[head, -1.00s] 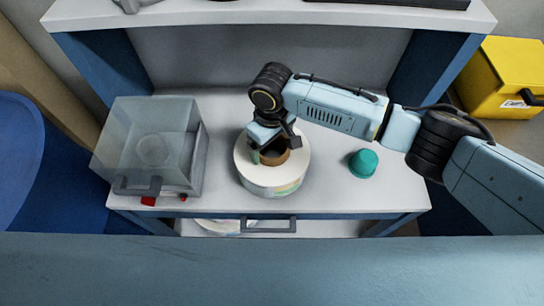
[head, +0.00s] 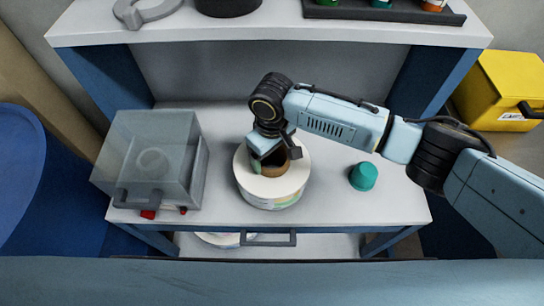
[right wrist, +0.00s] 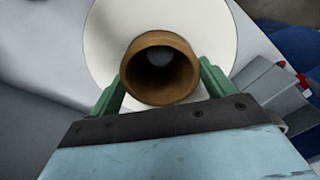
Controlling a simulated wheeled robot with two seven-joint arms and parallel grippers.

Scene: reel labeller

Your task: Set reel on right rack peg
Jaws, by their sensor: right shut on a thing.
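The reel (head: 288,186) is a wide white roll with a brown core, and it appears to be on the grey worktop in the middle of the head view. My right gripper (head: 274,153) reaches down onto its top at the core. In the right wrist view the gripper's green fingers (right wrist: 160,88) stand on either side of the brown core (right wrist: 160,92), shut on the reel. A round grey spot shows deep inside the core; I cannot tell what it is. I make out no rack peg. My left gripper is not in view.
A clear-covered box (head: 150,160) with a handle stands left of the reel. A teal cap-like piece (head: 363,177) stands to the right. An upper shelf (head: 265,36) with a tray (head: 385,13) overhangs the back. A yellow case (head: 503,90) is at far right.

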